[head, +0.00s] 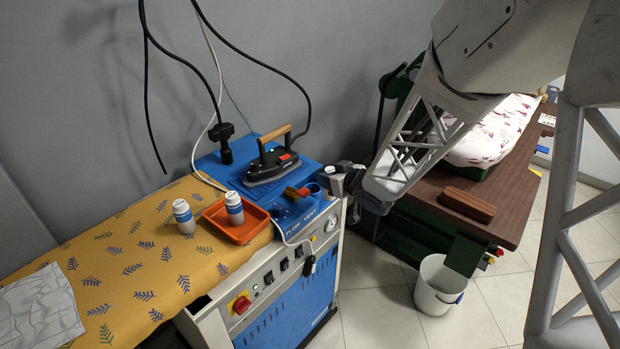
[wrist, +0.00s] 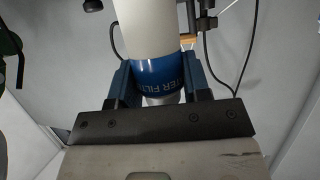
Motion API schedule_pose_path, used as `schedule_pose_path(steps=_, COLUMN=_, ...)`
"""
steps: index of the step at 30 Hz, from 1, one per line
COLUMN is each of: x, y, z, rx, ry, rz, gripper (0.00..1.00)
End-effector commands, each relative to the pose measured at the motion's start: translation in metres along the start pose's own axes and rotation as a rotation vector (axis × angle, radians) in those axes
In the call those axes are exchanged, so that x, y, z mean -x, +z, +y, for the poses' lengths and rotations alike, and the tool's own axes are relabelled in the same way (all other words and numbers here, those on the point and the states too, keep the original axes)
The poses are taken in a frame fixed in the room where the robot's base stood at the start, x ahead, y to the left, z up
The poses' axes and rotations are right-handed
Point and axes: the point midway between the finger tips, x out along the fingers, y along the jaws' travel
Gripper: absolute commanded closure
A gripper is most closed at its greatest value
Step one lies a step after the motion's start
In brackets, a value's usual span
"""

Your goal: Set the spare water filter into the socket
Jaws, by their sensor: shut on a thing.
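My gripper (wrist: 160,76) is shut on a white cylinder with a blue band lettered "…TER FILT…", the water filter (wrist: 158,72). Its white body extends beyond the fingers in the wrist view. In the head view my gripper (head: 340,180) is at the right end of the blue steam unit, and the held filter is hard to make out there. Two similar white cylinders with blue bands stand apart from it: one in the orange tray (head: 234,207), one on the yellow board (head: 183,215). A small round blue fitting (head: 313,188) sits beside my gripper; whether it is the socket I cannot tell.
A white bucket (head: 438,287) stands on the floor. A brown table (head: 510,195) with a patterned padded form is at the right.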

Motion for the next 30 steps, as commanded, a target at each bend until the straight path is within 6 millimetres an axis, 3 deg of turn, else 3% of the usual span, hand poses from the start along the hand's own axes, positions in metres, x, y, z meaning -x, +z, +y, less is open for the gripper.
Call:
schedule_pose_path(steps=6, x=0.001, y=0.009, z=0.052, rx=-0.018, ry=0.043, rz=-0.001, gripper=0.82)
schedule_pose_path(steps=16, x=-0.006, y=0.013, z=0.097, rx=-0.017, ry=0.044, rz=0.000, gripper=0.82)
schedule_pose_path(steps=22, x=-0.025, y=0.008, z=0.102, rx=0.008, ry=-0.016, rz=0.000, gripper=0.82)
schedule_pose_path(steps=30, x=-0.063, y=-0.008, z=0.073, rx=0.071, ry=-0.168, rz=0.000, gripper=0.82)
